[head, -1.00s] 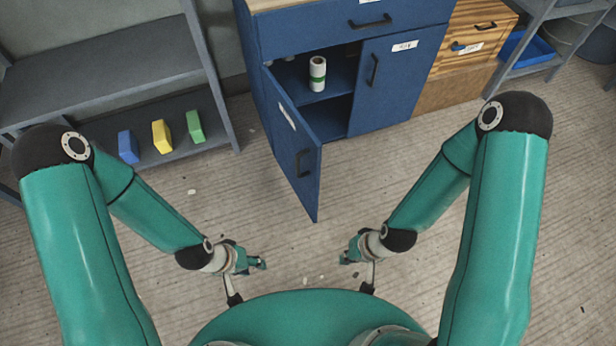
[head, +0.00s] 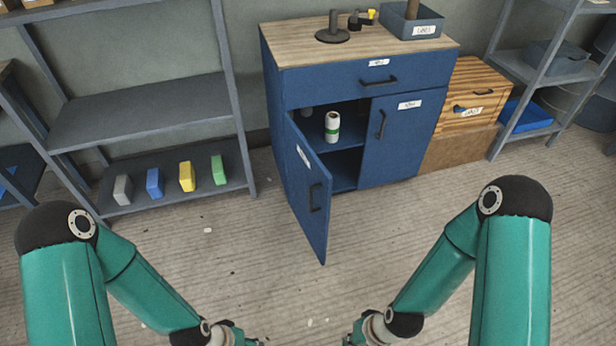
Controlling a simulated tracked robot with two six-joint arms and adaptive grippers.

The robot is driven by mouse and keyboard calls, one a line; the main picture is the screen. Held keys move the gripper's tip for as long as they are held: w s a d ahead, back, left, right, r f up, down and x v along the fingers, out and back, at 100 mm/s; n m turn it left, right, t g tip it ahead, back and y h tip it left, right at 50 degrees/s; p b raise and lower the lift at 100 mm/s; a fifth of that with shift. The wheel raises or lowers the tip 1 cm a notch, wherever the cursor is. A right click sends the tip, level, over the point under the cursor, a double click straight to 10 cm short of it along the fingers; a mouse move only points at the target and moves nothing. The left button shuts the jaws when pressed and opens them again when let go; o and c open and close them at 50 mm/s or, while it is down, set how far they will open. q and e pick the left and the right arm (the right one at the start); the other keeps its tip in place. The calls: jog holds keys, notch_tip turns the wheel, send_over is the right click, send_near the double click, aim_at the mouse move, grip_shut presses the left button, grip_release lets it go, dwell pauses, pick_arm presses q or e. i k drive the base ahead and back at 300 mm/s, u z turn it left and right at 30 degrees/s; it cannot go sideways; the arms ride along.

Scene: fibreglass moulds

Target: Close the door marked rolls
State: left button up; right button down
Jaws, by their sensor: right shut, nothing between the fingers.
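The blue cabinet (head: 386,85) stands ahead with its left door (head: 312,195) swung wide open towards me. The door carries a white label (head: 303,158), too small to read, and a dark handle (head: 316,197). A white roll with a green band (head: 332,127) stands on the shelf inside. The right door (head: 393,140) is closed. My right gripper (head: 352,339) is at the bottom edge, partly cut off, shut and empty, well short of the door. My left gripper (head: 250,341) is mostly cut off at the bottom edge, also apart from the door.
A grey shelf (head: 150,107) with several coloured blocks stands left of the cabinet. A wooden drawer unit (head: 475,95) and another grey rack (head: 545,75) stand to the right. A grey bin (head: 412,24) sits on the cabinet top. The floor before the door is clear.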

aim_at(310, 184)
jog(key=u, duration=0.55)
jog(key=i, duration=1.3)
jog(key=z, duration=0.3)
